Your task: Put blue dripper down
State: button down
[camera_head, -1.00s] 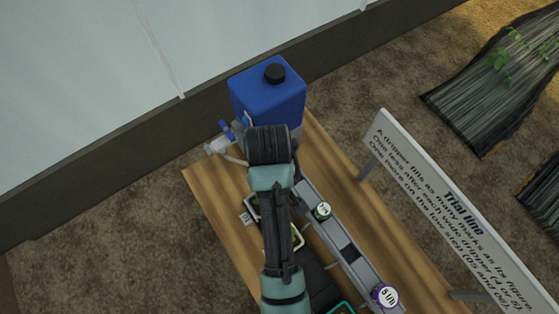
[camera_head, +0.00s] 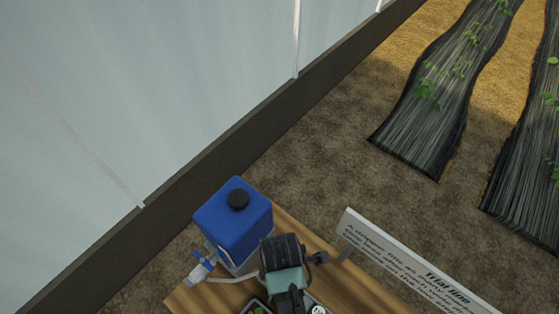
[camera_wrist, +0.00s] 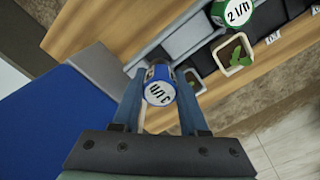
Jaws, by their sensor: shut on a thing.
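The blue dripper (camera_wrist: 158,88), a short cylinder with a white marked face, is between the two fingers of my gripper (camera_wrist: 160,80) in the wrist view. The gripper is shut on it. The dripper appears held above the bench near the grey rail (camera_wrist: 190,30); the gap below it cannot be judged. In the head view my wrist hides the dripper, just right of the blue tank (camera_head: 235,215). A green dripper (camera_wrist: 234,14) marked 2 l/h sits on the rail, apart from my gripper.
The blue tank also fills the left of the wrist view (camera_wrist: 55,125), close to my gripper. A plant pot (camera_wrist: 234,54) stands beside the rail. A valve with blue handles (camera_head: 202,264) is left of the tank. The Trial line sign (camera_head: 405,262) stands along the wooden bench (camera_head: 345,285).

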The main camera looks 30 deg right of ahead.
jog(key=shift+w+f, duration=0.15)
jog(key=shift+f, duration=2.15)
jog(key=shift+f, duration=0.1)
jog(key=shift+c, duration=2.2)
grip_release()
notch_tip(320, 180, up, 12)
jog(key=shift+r, duration=0.15)
